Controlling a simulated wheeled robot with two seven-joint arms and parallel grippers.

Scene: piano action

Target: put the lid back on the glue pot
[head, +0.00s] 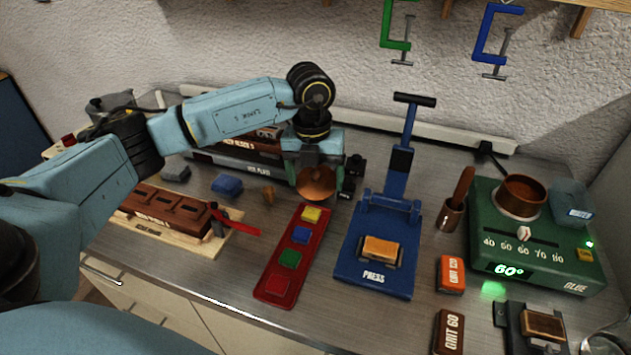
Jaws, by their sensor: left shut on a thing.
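The copper lid (316,186) is in my left gripper (316,168), which points down and is shut on it. The lid hangs in front of the iron block set, left of the blue press; I cannot tell its exact height over the bench. The copper glue pot (520,197) sits uncovered in the top of the green heater (478,225) at the right, which reads 60°. The pot's open mouth shows. My left gripper is well to the left of the pot. My right gripper is not in view.
Between lid and pot stand the tall-handled blue press (374,270) and a brown cup with a stick (449,217). A red tray (292,255) of coloured blocks lies in front of the lid. Sanding blocks, GRIT 120 (451,274) and GRIT 60 (448,332), lie before the heater.

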